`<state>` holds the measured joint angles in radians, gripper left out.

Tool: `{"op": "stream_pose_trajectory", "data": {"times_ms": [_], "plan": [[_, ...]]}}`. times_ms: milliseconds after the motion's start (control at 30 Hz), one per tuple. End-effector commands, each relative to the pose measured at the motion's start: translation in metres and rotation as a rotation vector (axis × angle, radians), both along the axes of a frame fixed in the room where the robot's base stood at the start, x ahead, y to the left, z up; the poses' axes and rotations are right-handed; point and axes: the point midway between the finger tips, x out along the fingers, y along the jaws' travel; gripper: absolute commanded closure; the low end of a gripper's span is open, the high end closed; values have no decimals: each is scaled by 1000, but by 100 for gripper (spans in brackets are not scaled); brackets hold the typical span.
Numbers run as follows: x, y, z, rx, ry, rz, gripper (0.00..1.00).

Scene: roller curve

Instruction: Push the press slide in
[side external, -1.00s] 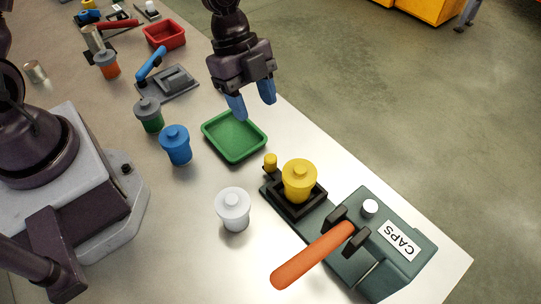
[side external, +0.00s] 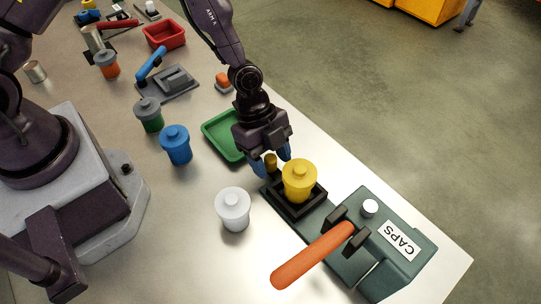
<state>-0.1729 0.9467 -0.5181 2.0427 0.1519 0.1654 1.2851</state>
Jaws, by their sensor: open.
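The press (side external: 385,250) labelled CAPS stands at the table's front right, with an orange lever (side external: 312,256) and a white knob on top. Its slide (side external: 290,208) is a black tray drawn out on the green base, away from the press body. A yellow lidded cup (side external: 299,183) stands upright in the tray. My gripper (side external: 272,167) is open, pointing down at this knob, with blue fingers on either side in this view. The cup partly hides one finger; I cannot tell whether they touch the knob.
A white cup (side external: 233,208) stands left of the slide. A green tray (side external: 218,138) lies behind my gripper, partly hidden. Blue (side external: 175,145) and green-grey (side external: 148,115) cups stand further left. A small orange-topped block (side external: 224,82) sits near the table edge.

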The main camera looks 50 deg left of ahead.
Motion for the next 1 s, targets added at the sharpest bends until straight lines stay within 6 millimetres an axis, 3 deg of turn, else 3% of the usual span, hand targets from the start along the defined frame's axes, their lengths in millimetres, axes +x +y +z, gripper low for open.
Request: {"op": "stream_pose_trajectory", "data": {"times_ms": [133, 367, 533, 633, 1000], "plan": [[0, 0, 0, 0, 0, 0, 48], [0, 0, 0, 0, 0, 0, 100], [0, -3, 1, 0, 0, -1, 100], [0, -16, 0, 0, -1, -5, 100], [1, -112, 1, -2, -4, -5, 100]]}}
